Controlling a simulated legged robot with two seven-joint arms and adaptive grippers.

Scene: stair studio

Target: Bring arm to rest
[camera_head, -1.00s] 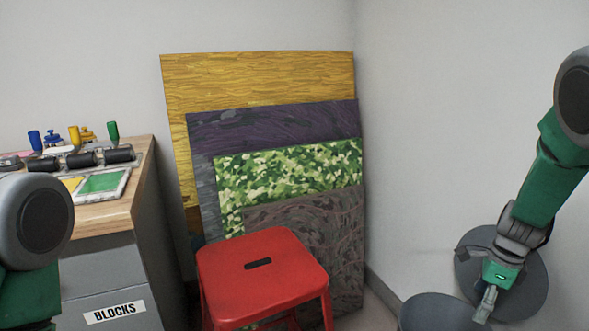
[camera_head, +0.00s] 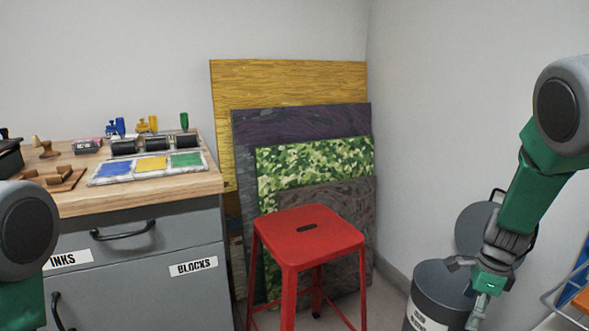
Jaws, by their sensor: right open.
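My right arm comes down from the right edge, and its gripper (camera_head: 468,292) hangs in front of a grey bin. The right gripper is open, its fingers spread, with nothing seen between them. Only the green and grey upper part of my left arm shows at the left edge. My left gripper is out of view.
A red stool (camera_head: 308,236) stands at the centre before several leaning panels (camera_head: 290,82). At left, a wooden-topped cabinet (camera_head: 140,195) carries an ink tray (camera_head: 150,166), rollers and stamps. The grey bin (camera_head: 428,290) stands right, near a rack (camera_head: 575,290) at the edge.

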